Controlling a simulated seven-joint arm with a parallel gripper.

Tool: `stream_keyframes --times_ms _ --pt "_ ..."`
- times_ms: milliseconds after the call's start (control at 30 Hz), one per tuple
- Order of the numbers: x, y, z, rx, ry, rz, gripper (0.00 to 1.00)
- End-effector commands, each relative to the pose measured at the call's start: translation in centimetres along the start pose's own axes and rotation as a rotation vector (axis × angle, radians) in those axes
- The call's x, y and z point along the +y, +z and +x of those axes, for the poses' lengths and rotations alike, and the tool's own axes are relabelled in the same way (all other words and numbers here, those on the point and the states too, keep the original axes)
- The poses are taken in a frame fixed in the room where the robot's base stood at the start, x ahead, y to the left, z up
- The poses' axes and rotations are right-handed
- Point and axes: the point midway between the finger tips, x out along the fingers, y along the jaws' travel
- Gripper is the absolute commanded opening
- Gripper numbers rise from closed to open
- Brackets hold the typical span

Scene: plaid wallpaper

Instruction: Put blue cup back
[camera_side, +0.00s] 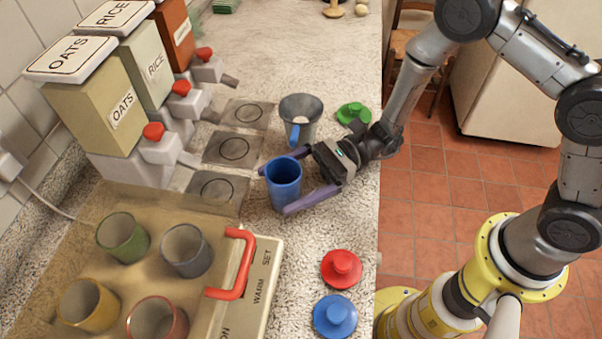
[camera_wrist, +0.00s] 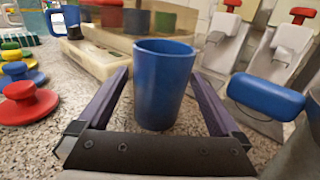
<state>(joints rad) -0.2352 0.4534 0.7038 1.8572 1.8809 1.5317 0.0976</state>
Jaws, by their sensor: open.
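The blue cup (camera_side: 284,184) stands upright on the speckled counter, right of the front dispenser pad. My gripper (camera_side: 279,191) is open and low, reaching in from the right, with one purple finger on each side of the cup. In the wrist view the blue cup (camera_wrist: 164,85) stands between the two spread fingers of my gripper (camera_wrist: 163,110), with visible gaps to both.
A warmer (camera_side: 259,285) with a red handle and several cups under its clear cover sits front left. A grey funnel (camera_side: 301,108) with a blue handle stands behind the cup. Red (camera_side: 341,268), blue (camera_side: 335,316) and green (camera_side: 353,113) lids lie nearby. Dispensers (camera_side: 100,95) line the left wall.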

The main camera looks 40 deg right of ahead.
Motion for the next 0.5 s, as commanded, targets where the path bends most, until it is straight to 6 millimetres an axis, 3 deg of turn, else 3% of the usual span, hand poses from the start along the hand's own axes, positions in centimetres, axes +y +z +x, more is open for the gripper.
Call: stream_keyframes --times_ms 500 --pt "-0.1 0.0 -9.2 0.0 -0.007 0.0 1.0"
